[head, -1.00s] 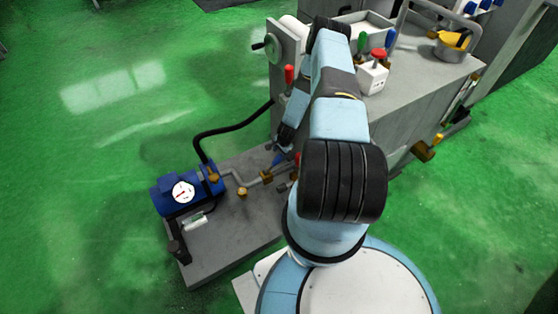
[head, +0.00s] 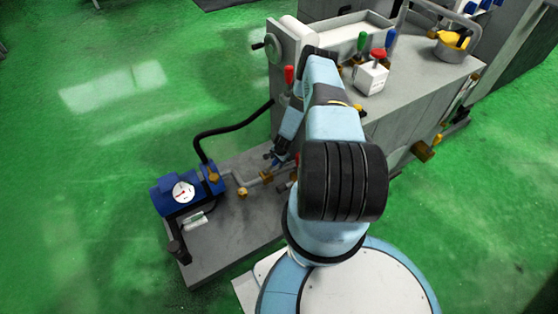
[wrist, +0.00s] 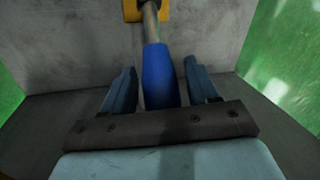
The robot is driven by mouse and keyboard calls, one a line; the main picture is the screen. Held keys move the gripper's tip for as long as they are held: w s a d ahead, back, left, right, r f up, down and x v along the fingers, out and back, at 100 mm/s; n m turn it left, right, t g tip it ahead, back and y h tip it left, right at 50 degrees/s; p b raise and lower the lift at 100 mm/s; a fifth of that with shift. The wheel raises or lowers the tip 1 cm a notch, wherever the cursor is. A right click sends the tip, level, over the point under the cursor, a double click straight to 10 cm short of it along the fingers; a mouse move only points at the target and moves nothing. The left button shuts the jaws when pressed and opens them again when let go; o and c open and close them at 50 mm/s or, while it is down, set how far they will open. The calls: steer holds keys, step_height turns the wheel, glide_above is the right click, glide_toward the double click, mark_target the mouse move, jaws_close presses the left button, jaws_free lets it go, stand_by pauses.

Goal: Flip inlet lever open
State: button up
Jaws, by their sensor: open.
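The inlet lever has a blue handle (wrist: 160,75) on a metal stem that meets a yellow-brown fitting (wrist: 147,8) at the top of the wrist view. My gripper (wrist: 160,88) is open, with one finger on each side of the blue handle. The handle's near end is at the gripper's base bar. In the head view my gripper (head: 272,158) is small, low over the pipework beside the grey machine, and largely hides the lever there.
A blue pump (head: 185,190) with a white dial gauge stands on the grey base plate (head: 235,235), with a black hose (head: 225,130) arching from it. Green floor at left is clear.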

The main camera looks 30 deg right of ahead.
steer(key=shift+c, duration=0.3)
jaws_close()
steer(key=shift+d, duration=0.25)
